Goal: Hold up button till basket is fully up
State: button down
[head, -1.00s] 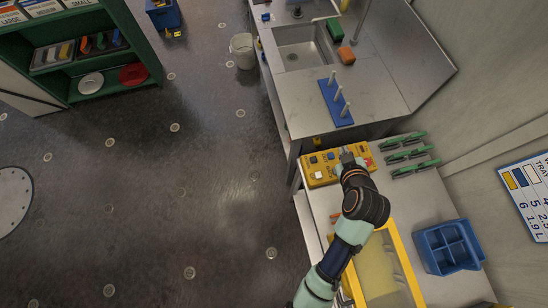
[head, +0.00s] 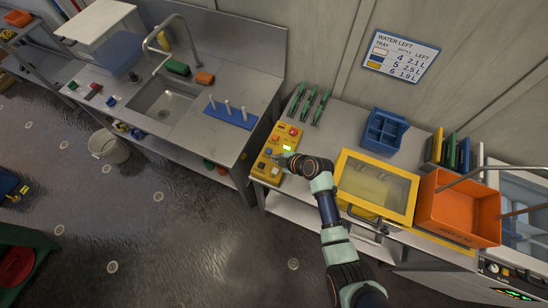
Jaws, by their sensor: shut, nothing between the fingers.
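A yellow control box (head: 261,171) with red buttons, a lit green display and several smaller buttons lies at the left end of the metal counter. My gripper (head: 281,158) is shut and empty, with its tip over the middle of the box, close to a blue button. I cannot tell whether the tip presses a button, and no label for an up button is readable. An orange open-topped basket-like bin (head: 450,230) stands on the right, with metal bars by it. I cannot tell whether it is the task's basket or whether it is moving.
A yellow-framed clear-lidded box (head: 348,200) stands right of my wrist. Behind are green clips (head: 308,105), a blue divided tray (head: 383,131) and a wall sign (head: 401,55). A sink (head: 162,103) and a blue pegged board (head: 231,113) are on the left counter.

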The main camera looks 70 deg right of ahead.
jog(key=b, duration=0.6)
send_over(276, 172)
notch_tip(276, 172, down, 7)
jog(key=shift+f, duration=0.15)
jog(key=shift+f+b, duration=0.45)
jog(key=shift+f, duration=0.1)
jog(key=shift+f, duration=0.15)
dwell(0.3)
jog(key=shift+f+b, duration=0.25)
jog(key=shift+b, duration=0.3)
jog(key=shift+f+b, duration=0.55)
dwell(4.8)
